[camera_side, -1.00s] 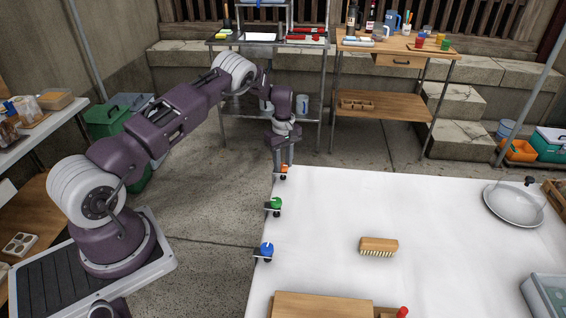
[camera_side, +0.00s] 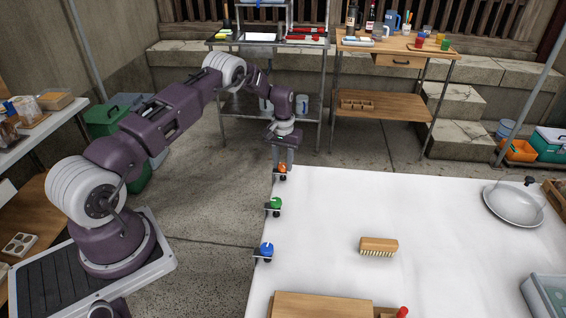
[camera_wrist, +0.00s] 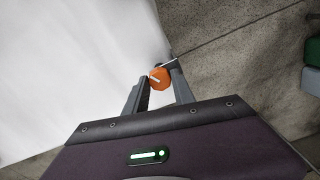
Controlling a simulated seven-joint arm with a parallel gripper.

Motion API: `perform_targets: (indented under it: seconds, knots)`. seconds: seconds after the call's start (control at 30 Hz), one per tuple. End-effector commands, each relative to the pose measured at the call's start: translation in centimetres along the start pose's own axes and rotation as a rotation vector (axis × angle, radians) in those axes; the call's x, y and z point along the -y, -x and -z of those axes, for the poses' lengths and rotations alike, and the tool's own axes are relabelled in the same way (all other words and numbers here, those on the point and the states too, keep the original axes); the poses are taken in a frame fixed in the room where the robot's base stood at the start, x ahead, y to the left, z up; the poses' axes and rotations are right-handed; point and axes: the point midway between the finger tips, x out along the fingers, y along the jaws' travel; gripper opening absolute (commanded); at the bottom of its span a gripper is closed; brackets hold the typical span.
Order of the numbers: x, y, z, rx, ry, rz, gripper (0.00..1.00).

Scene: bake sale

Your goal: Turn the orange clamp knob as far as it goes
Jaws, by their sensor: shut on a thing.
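The orange clamp knob (camera_side: 282,169) sits at the far left corner of the white-covered table (camera_side: 420,210). In the wrist view the orange knob (camera_wrist: 159,77) lies between my fingertips, with a pale line across its top. My gripper (camera_side: 283,163) points down over the knob from above. It is shut on the knob, with one finger on each side, as the wrist view of my gripper (camera_wrist: 161,82) shows. Part of the knob and its clamp are hidden by the fingers.
A green clamp knob (camera_side: 276,203) and a blue clamp knob (camera_side: 266,249) sit along the same table edge, nearer the camera. A wooden board (camera_side: 320,305) lies at the front.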

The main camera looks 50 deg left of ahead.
Motion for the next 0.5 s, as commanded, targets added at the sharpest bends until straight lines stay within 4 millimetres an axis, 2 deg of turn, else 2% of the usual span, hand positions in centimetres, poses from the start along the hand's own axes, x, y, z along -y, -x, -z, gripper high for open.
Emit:
perform_targets:
  seconds: [0.5]
  knots:
    - [-0.08,0.08,-0.04,0.001,-0.486,-0.002,0.00]
